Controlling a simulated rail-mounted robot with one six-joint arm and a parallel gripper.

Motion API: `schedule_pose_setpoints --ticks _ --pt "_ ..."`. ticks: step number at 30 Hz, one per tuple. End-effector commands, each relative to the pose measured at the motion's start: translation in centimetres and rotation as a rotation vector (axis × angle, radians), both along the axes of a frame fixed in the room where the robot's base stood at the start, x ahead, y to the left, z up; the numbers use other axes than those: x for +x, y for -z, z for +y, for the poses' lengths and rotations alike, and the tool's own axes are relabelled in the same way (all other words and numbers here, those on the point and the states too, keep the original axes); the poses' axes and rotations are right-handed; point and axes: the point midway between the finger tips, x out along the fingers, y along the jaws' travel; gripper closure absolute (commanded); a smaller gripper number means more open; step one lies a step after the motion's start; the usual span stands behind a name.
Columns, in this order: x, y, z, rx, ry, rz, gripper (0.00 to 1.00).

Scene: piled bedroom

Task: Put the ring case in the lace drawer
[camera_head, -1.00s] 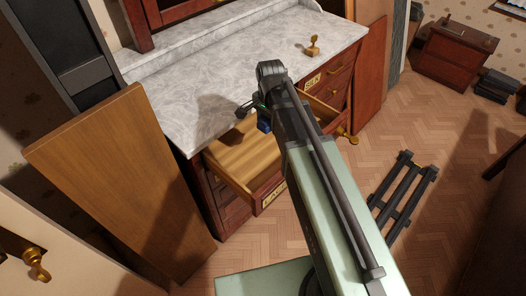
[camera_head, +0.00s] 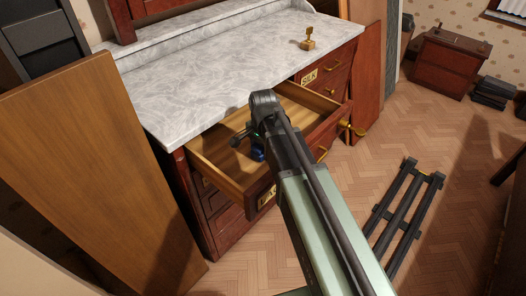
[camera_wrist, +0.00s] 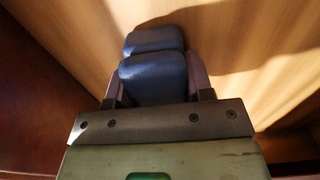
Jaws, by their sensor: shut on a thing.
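The ring case (camera_wrist: 152,75) is a small dark blue rounded box, held between the two fingers of my gripper (camera_wrist: 155,90) in the wrist view. In the head view a bit of the blue case (camera_head: 257,153) shows below my gripper (camera_head: 252,145), over the open drawer. The drawer (camera_head: 212,165) is pulled out, has a bare light wood floor, and bears a brass label (camera_head: 267,196) partly hidden by my arm, with "LA" readable. In the wrist view the drawer's wood floor (camera_wrist: 240,50) lies behind the case; whether the case touches it I cannot tell.
A marble top (camera_head: 200,85) covers the dresser, with a small brass object (camera_head: 308,40) at its right. A label reading "SILK" (camera_head: 309,77) marks another drawer. A wooden panel (camera_head: 85,160) stands at the left. A dark rack (camera_head: 405,215) lies on the floor at right.

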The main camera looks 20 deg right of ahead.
Motion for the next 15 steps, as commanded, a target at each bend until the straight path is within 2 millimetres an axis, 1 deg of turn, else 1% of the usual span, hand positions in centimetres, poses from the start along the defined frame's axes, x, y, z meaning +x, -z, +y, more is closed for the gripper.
schedule_pose_setpoints --ticks 4,5,9,10,15 --pt "0.0 0.41 0.0 0.0 0.0 0.0 0.77" --pt "0.0 0.39 0.0 0.0 0.0 0.0 0.51" --pt "0.0 0.26 0.0 0.0 0.0 0.0 0.29" --pt "0.0 0.26 0.0 0.0 0.0 0.0 0.27" --pt "0.0 0.26 0.0 0.0 0.0 0.0 0.27"
